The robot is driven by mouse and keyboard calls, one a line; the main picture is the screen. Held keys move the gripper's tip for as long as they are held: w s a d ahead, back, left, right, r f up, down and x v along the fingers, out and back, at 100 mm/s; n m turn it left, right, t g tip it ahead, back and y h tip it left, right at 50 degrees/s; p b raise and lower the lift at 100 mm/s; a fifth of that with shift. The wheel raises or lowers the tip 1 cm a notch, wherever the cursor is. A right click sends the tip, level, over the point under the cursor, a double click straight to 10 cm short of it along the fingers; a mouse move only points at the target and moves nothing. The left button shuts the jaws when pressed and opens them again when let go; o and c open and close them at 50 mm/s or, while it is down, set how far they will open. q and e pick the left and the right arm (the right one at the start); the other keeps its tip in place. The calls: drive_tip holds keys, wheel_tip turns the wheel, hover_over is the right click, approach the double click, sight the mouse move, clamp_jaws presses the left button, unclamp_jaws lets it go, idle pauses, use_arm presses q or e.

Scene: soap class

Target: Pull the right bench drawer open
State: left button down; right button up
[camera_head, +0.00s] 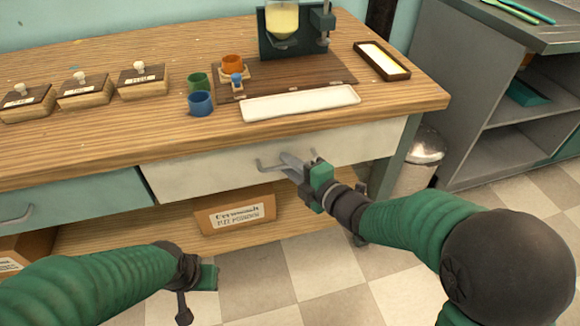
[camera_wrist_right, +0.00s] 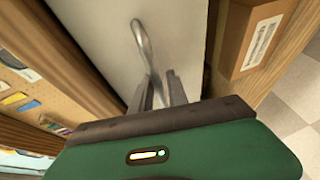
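The right bench drawer (camera_head: 225,172) is a pale cream front under the wooden top. It looks flush with the bench. Its grey bar handle (camera_head: 270,166) sticks out near the middle and also shows in the right wrist view (camera_wrist_right: 143,40). My right gripper (camera_head: 291,161) is at the right part of the handle, with its fingers (camera_wrist_right: 157,88) on either side of the bar. I cannot tell whether they press on it. My left gripper (camera_head: 205,277) hangs low in front of the bench, away from the drawer; its fingers are not clear.
A teal drawer (camera_head: 80,203) is at the left. A cardboard box (camera_head: 234,211) stands on the shelf below. A white tray (camera_head: 300,103), cups and wooden boxes are on the bench top. A metal bin (camera_head: 422,160) stands right of the bench. The floor in front is clear.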

clamp_jaws()
drive_tip(key=shift+s+f, duration=0.1)
drive_tip(key=shift+f, duration=0.05)
idle(1.3)
